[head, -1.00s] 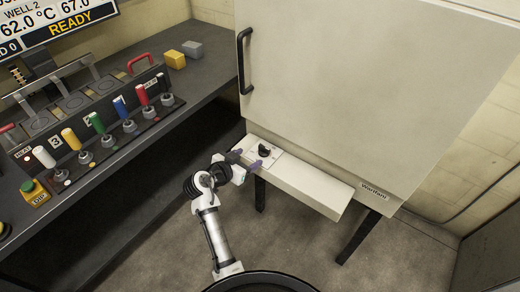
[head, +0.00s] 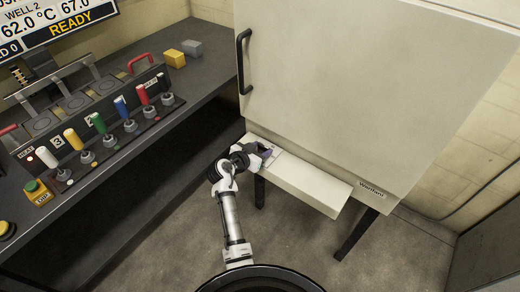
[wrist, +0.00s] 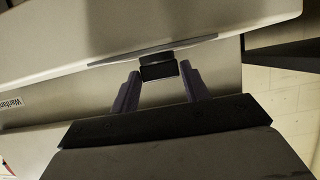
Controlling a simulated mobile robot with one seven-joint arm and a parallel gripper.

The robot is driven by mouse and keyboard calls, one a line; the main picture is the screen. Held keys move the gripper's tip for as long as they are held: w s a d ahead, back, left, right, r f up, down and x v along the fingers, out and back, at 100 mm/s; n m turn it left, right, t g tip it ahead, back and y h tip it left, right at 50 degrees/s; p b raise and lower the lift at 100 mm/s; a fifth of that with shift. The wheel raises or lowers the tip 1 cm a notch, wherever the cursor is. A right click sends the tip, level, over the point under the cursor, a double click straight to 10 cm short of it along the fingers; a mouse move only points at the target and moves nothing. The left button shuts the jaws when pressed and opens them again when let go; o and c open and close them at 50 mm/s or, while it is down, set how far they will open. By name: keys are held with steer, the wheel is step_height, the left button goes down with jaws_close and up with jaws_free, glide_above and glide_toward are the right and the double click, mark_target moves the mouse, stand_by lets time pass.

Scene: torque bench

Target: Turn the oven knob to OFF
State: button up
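The oven is a large pale cabinet (head: 365,90) with a sloped front panel (head: 305,185) below its door. The dark knob (wrist: 158,68) sits on a plate on this panel. In the head view, my gripper (head: 266,152) is at the left end of the panel and covers most of the knob. In the wrist view, my gripper (wrist: 159,75) has its two purple-grey fingers spread, with the tips on either side of the knob. Small gaps show between the fingers and the knob. The knob's marks and its pointing direction cannot be read.
A dark bench (head: 195,85) on the left holds a row of coloured levers (head: 122,108), a yellow block (head: 175,58) and a grey block (head: 192,48). The oven door has a black handle (head: 243,60). The floor right of my arm is clear.

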steer(key=c, duration=0.5)
